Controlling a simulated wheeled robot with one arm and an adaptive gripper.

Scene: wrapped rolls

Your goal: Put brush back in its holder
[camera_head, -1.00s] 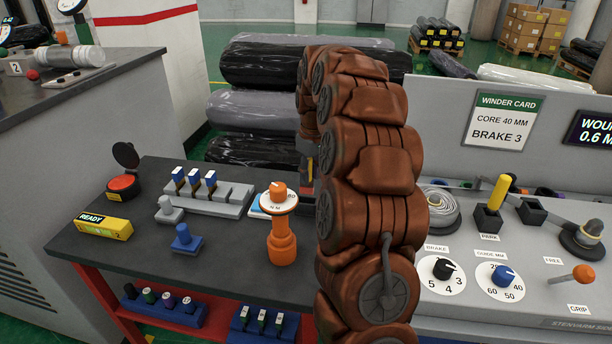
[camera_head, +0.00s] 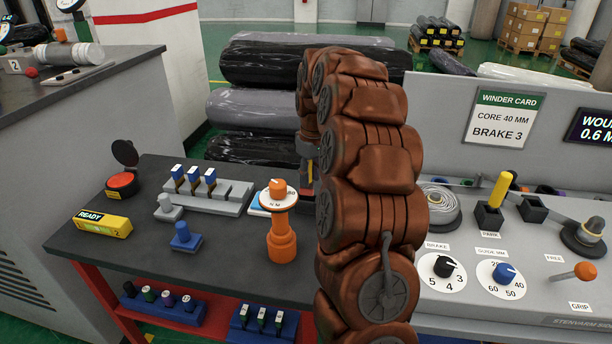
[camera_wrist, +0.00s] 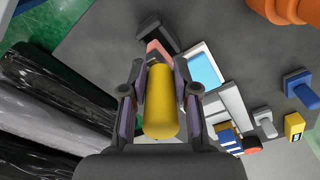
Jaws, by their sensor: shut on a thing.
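My gripper (camera_wrist: 160,95) is shut on a yellow rounded handle (camera_wrist: 161,118), which I take to be the brush, in the wrist view. A pinkish part (camera_wrist: 157,50) shows just beyond the handle, but I cannot tell whether it belongs to the brush. A black block (camera_wrist: 157,31) lies beyond it on the dark table; I cannot tell whether it is the holder. In the head view my arm hides most of the gripper, and only a small dark part of it (camera_head: 306,150) shows at the arm's left side.
The dark table (camera_head: 95,235) holds a grey rack (camera_head: 225,198) with blue-topped pieces, an orange post (camera_head: 281,240), a blue peg (camera_head: 184,238), a red button (camera_head: 122,182) and a yellow READY box (camera_head: 103,224). A blue-screened device (camera_wrist: 203,70) lies near the gripper. Wrapped rolls (camera_head: 250,107) are behind.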

